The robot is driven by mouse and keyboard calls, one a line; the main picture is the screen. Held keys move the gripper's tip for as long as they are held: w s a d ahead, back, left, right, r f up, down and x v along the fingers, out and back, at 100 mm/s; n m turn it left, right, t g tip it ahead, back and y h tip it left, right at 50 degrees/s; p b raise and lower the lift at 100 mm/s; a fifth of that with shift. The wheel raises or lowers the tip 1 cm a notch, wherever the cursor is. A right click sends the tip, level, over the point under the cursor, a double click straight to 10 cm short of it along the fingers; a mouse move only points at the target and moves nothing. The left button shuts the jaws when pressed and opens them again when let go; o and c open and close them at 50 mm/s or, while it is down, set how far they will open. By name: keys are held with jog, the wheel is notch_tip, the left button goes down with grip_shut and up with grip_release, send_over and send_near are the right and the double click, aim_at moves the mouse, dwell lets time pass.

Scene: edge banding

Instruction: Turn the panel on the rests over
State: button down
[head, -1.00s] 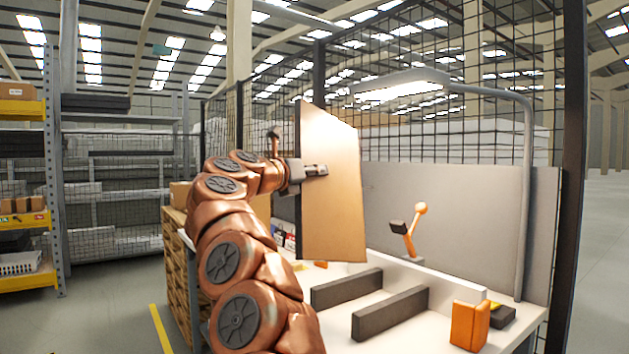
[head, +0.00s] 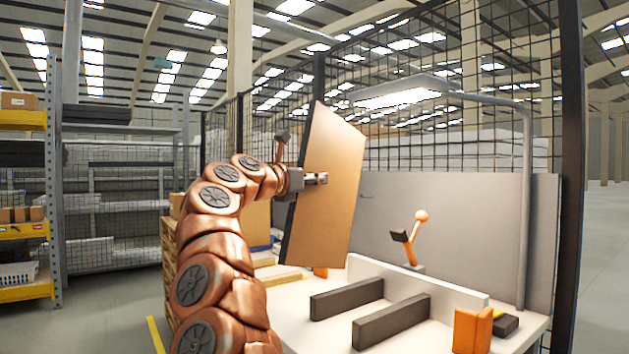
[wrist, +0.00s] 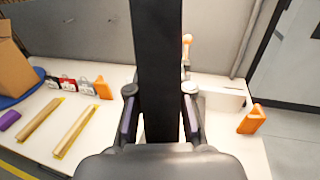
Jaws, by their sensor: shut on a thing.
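The panel (head: 331,190) is a tan board with a dark edge. It is held in the air, tilted from upright, above the left part of the workbench. My gripper (head: 316,179) is shut on its edge. In the wrist view the dark panel edge (wrist: 160,60) runs between the two fingers of my gripper (wrist: 159,108). The two rests are dark parallel bars, the left one (head: 346,298) and the right one (head: 391,320), on the white bench top. Nothing lies on them. The panel's far face is hidden in the head view.
An orange-handled clamp (head: 411,240) stands behind the rests. An orange block (head: 472,330) is at the bench's front right. A lamp post (head: 526,200) and grey back panel (head: 470,220) border the bench. Yellowish strips (wrist: 70,130) and small boxes lie to the left.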

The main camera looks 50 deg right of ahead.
jog(key=shift+r, duration=0.1)
jog(key=shift+m+p, duration=0.55)
jog(key=shift+m, duration=2.45)
jog(key=m+p, duration=0.1)
jog(key=m, duration=0.5)
